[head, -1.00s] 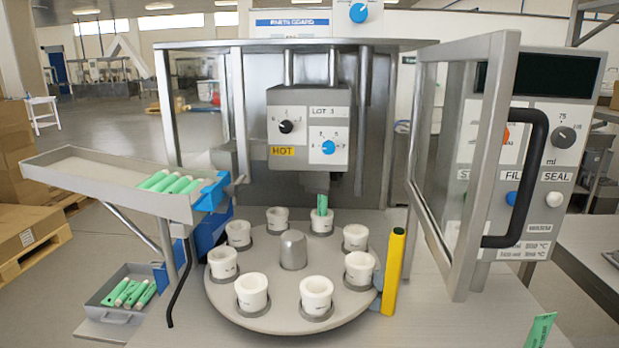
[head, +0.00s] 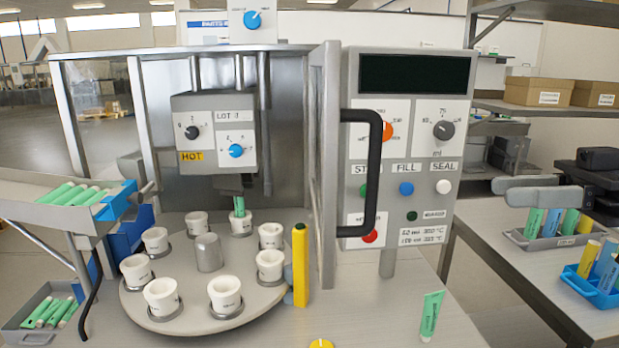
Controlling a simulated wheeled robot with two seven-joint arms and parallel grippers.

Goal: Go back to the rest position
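My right gripper (head: 537,192) shows at the right edge, level above the right-hand table, with its two grey fingers apart and nothing visible between them. Its dark wrist (head: 598,165) is cut by the picture edge. My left gripper is not in view. The filling machine stands at centre-left with its glass door (head: 328,165) swung open, seen nearly edge-on. Its round turntable (head: 200,312) carries several white cups (head: 224,293). A green tube (head: 239,206) stands upright under the filling head (head: 215,140). A green tube (head: 431,316) is on the front table, right of the turntable.
The black door handle (head: 374,180) juts out before the control panel (head: 415,75). A yellow post (head: 300,265) stands beside the turntable. A grey bin (head: 548,243) and a blue bin (head: 594,291) of tubes sit below my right gripper. Shelves (head: 553,112) with boxes stand behind.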

